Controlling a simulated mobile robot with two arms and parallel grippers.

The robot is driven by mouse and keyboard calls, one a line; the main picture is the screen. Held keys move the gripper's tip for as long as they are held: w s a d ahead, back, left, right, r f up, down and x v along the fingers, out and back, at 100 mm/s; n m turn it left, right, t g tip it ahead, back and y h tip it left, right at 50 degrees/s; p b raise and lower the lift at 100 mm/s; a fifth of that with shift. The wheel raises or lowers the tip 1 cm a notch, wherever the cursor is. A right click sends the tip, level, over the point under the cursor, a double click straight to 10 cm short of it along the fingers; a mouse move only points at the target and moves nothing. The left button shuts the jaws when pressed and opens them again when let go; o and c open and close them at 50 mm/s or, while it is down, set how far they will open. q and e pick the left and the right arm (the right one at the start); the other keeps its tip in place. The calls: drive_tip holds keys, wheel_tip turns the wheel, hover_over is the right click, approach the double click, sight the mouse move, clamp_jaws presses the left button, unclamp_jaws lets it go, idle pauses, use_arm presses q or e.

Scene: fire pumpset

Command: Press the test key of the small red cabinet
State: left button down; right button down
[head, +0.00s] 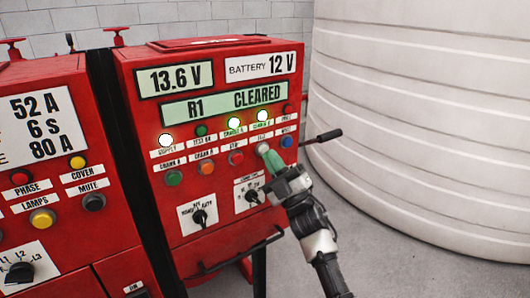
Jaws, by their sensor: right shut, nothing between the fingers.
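The small red cabinet (150,100) stands in the middle of the head view, with its displays reading 13.6 V, 12 V and R1 CLEARED. Its lower row of keys runs green, orange, red, pale grey and blue. The pale grey key (262,148) is fourth; its small label above is hard to read but seems to be the test label. My right gripper (270,158) is shut and empty, its greenish fingertips just below and right of the pale grey key. I cannot tell whether they touch it. My left gripper is out of view.
Three lamps above the keys glow. Two rotary switches (251,195) sit below, near my right gripper. A dark lever (322,137) sticks out at the cabinet's right. A larger red cabinet (60,190) stands left, a big white tank (430,120) right.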

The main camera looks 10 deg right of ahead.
drive_tip(key=shift+w+a+b, duration=0.2)
drive_tip(key=shift+w+b, duration=0.1)
drive_tip(key=shift+w, duration=0.25)
idle(0.6)
drive_tip(key=shift+s, duration=0.15)
drive_tip(key=shift+s+d+p, duration=0.25)
drive_tip(key=shift+s+p, duration=0.15)
drive_tip(key=shift+s, duration=0.25)
drive_tip(key=s, duration=0.1)
drive_tip(key=s+d+p, duration=0.1)
drive_tip(key=s, duration=0.1)
drive_tip(key=s+p, duration=0.1)
drive_tip(key=shift+s+d, duration=0.35)
idle(0.6)
